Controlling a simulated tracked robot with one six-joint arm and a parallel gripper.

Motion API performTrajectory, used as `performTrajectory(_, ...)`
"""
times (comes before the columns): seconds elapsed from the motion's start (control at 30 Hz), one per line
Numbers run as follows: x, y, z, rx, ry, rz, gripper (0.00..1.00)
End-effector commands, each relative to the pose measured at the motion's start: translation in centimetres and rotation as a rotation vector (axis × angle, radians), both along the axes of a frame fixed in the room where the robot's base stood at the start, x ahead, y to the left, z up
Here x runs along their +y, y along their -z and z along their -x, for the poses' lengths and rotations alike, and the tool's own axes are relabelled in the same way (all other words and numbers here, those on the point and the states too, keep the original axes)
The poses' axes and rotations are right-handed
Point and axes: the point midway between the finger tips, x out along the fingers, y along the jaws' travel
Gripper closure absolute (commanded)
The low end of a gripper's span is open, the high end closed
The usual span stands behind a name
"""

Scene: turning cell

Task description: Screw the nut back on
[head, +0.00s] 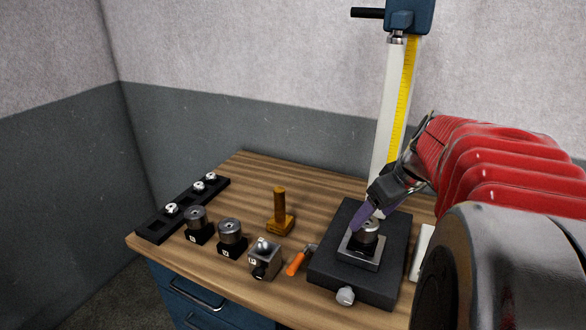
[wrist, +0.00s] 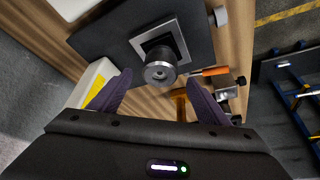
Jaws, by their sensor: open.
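A round steel piece with a central hole (head: 368,229) stands in a square holder plate (head: 347,251) on a black base (head: 330,262). It also shows in the wrist view (wrist: 160,73). I cannot tell whether this piece is the nut. My gripper (head: 362,214) is over the holder, its purple fingers open and empty. In the wrist view my gripper (wrist: 158,92) has one finger to each side of the steel piece, with visible gaps. Several small bright metal parts, one of them nearest the front (head: 171,208), sit in a black rack (head: 152,229) at the left.
Two steel cylinders (head: 196,216) (head: 230,231) stand on black blocks. A tall column with a yellow scale (head: 403,100) rises behind. The back table area is clear.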

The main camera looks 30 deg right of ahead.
Motion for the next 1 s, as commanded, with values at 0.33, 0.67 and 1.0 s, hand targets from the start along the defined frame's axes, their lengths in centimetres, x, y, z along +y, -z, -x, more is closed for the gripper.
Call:
performTrajectory(0.33,0.1,3.9,-1.7,0.001,0.0,-0.001,0.3)
performTrajectory(0.67,0.1,4.4,-1.9,0.001,0.001,0.001,0.3)
performTrajectory(1.0,0.0,4.4,-1.9,0.0,0.002,0.0,0.49)
